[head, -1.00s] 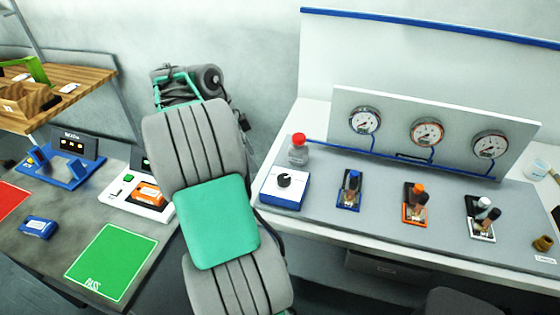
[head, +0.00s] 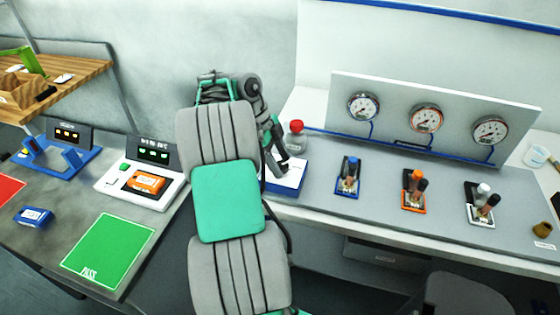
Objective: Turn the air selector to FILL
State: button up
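The air selector is a white-topped box with blue sides (head: 295,178) at the left end of the grey bench panel. Its black knob is hidden now behind my gripper. My gripper (head: 277,169) is dark and comes down from behind my arm onto the left part of the box top, at or just above where the knob stands. I cannot tell whether it touches the knob or is closed around it. The selector's markings, FILL included, are too small or covered to read.
A red-capped bottle (head: 295,136) stands close behind the selector. Blue (head: 348,178), orange (head: 414,190) and white (head: 482,203) valve stations stand to the right, below a gauge board (head: 390,115). A blue pipe runs along the board's foot.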

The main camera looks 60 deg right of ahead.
jog(key=c, duration=1.2)
jog(key=shift+d, duration=0.1)
